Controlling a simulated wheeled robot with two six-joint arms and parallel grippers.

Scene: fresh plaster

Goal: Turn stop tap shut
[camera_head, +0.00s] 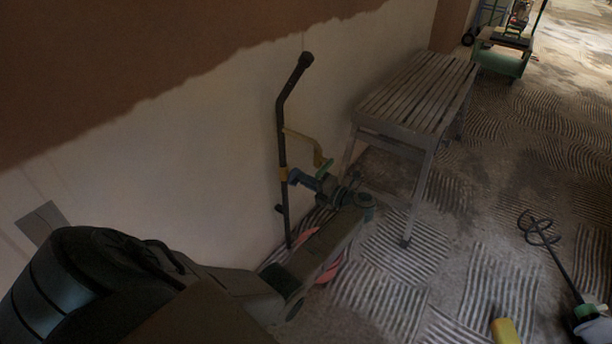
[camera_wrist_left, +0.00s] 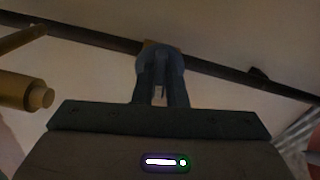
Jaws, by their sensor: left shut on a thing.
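The stop tap (camera_head: 284,174) is a brass-coloured fitting on a dark upright pipe (camera_head: 283,130) against the wall. It also shows in the left wrist view (camera_wrist_left: 150,44), behind the fingertips. My left gripper (camera_head: 298,178) reaches it from the right. In the left wrist view, its fingers (camera_wrist_left: 160,72) are close together and shut on the rounded blue-grey tap handle (camera_wrist_left: 172,59) in front of the pipe. The fingers partly hide the handle, and its exact angle is hard to tell. My right gripper is not in view.
A brass-coloured branch pipe (camera_head: 305,138) juts out beside my left gripper. A slatted bench (camera_head: 415,95) stands close by on the right. A mixing paddle (camera_head: 540,230) and a yellow object (camera_head: 505,331) are on the ridged floor. A green cart (camera_head: 502,60) stands far back.

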